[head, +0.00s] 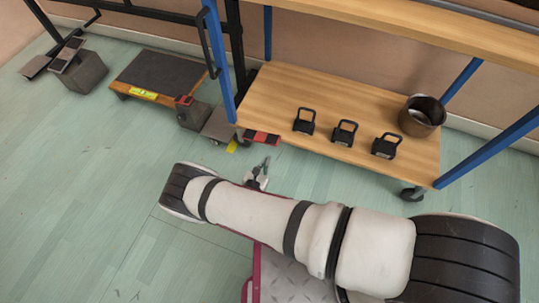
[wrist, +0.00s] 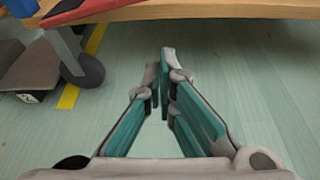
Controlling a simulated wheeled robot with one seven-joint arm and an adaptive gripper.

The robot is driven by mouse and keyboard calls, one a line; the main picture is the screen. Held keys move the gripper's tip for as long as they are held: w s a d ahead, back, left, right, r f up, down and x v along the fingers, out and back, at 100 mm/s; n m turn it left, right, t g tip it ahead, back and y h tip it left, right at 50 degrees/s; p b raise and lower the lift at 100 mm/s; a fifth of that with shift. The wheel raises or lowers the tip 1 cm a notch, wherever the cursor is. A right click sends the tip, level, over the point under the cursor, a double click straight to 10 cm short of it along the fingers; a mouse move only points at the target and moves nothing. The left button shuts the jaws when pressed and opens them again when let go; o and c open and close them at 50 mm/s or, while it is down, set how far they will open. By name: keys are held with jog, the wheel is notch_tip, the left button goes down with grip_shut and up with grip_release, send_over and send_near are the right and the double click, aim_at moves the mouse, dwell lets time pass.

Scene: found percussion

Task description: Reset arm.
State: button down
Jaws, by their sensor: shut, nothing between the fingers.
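My arm stretches across the lower part of the head view, white with black bands. My gripper (head: 264,165) shows just beyond the arm's far end, over the green floor and short of the wooden cart. In the wrist view my gripper (wrist: 162,85) has its two teal-lined fingers converged at the tips, with nothing between them. Part of the gripper is hidden behind my arm in the head view.
A wooden cart shelf (head: 278,92) on casters holds several black-handled items (head: 304,121) and a metal pot (head: 421,115). A low dark-topped platform (head: 158,76) and a grey block (head: 85,72) stand at left. Blue posts (head: 220,62) frame the cart.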

jog(key=p+v, duration=0.1)
jog(key=v, duration=0.4)
jog(key=shift+s+a+r+p, duration=0.15)
jog(key=shift+s+a+p, duration=0.05)
jog(key=shift+a+p, duration=0.1)
